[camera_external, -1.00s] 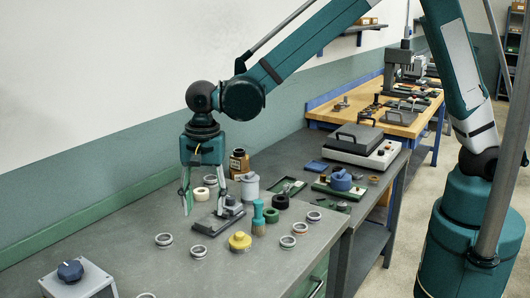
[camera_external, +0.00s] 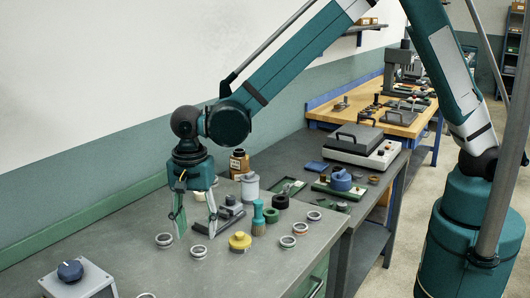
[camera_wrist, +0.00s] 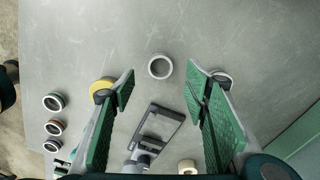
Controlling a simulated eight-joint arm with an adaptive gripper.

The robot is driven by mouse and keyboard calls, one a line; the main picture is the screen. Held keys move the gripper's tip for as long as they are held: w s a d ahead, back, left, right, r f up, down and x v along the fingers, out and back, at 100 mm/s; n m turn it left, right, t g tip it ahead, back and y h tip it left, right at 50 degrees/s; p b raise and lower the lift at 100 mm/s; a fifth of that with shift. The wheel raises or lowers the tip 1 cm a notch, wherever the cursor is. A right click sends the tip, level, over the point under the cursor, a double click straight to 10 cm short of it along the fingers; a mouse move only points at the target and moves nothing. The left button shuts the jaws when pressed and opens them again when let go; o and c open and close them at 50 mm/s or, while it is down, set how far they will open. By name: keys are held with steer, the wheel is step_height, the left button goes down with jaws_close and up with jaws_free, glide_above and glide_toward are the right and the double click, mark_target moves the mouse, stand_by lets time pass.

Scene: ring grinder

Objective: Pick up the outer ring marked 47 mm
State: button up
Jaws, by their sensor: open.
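Several metal rings lie on the grey bench; no 47 mm marking is readable, so I cannot tell which ring it is. In the external view one ring (camera_external: 199,256) lies at the front centre and another ring (camera_external: 164,244) to its left. My gripper (camera_external: 197,232) points down above the bench near these two, open and empty. In the wrist view (camera_wrist: 160,82) one ring (camera_wrist: 150,67) shows between the fingertips, a little beyond them. Another ring (camera_wrist: 224,74) is partly hidden by the right finger. Three more rings stand in a row at the left, including a brownish one (camera_wrist: 55,134).
A grey box with a knob (camera_external: 75,285) is front left.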

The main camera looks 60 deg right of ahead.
mark_target(198, 246)
steer(key=shift+f, duration=0.65)
steer(key=shift+f, duration=0.1)
steer(key=shift+f, duration=2.55)
steer(key=c, duration=1.1)
steer(key=shift+r, duration=0.15)
steer(key=shift+r, duration=4.9)
